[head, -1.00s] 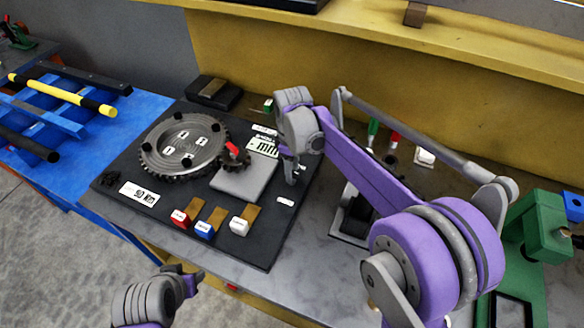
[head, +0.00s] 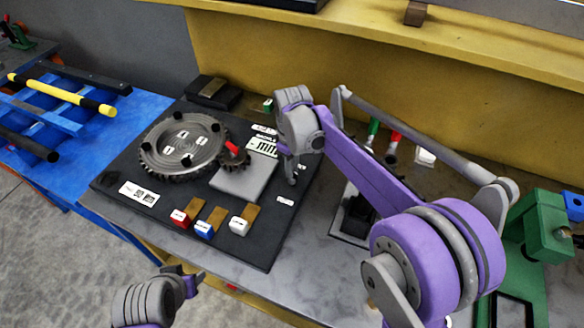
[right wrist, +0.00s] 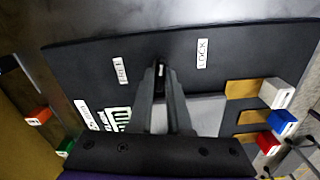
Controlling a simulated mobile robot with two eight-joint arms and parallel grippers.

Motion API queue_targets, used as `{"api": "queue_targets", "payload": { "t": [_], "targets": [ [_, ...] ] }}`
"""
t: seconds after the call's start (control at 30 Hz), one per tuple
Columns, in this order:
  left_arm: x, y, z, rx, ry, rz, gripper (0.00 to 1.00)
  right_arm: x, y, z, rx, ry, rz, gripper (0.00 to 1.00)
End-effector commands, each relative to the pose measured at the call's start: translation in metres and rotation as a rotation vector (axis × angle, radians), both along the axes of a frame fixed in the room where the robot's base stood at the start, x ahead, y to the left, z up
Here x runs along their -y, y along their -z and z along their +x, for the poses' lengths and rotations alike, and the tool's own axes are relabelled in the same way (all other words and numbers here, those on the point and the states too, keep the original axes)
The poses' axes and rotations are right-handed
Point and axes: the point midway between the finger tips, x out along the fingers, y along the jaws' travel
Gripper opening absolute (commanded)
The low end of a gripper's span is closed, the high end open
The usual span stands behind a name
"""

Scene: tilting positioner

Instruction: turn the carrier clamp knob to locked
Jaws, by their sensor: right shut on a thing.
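The carrier clamp knob (right wrist: 161,71) shows only as a small dark piece with a light mark between my fingertips in the right wrist view. My right gripper (right wrist: 161,78) is shut on it, its tips between the FREE label (right wrist: 122,71) at left and the LOCK label (right wrist: 203,53) at right. In the head view my right gripper (head: 292,174) reaches down at the black board's (head: 262,240) right side and hides the knob. My left gripper (head: 192,280) is low at the front, away from the board; its opening is unclear.
A toothed disc (head: 183,146) with several black studs meshes with a small gear bearing a red handle (head: 232,147). A grey plate (head: 243,182) and red, blue and white tagged blocks lie nearer the front. A green fixture (head: 535,235) stands at right.

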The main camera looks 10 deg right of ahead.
Motion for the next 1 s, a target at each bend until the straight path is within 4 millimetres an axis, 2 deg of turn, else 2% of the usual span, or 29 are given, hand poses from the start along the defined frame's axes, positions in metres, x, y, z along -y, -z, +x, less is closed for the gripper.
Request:
{"api": "queue_targets", "payload": {
  "t": [1.0],
  "targets": [
    [0.0000, 0.0094, -0.0030, -0.006, 0.000, 0.000, 0.50, 0.0002, -0.0004, 0.0002, 0.001, 0.955, 0.000, 0.00]
  ]
}}
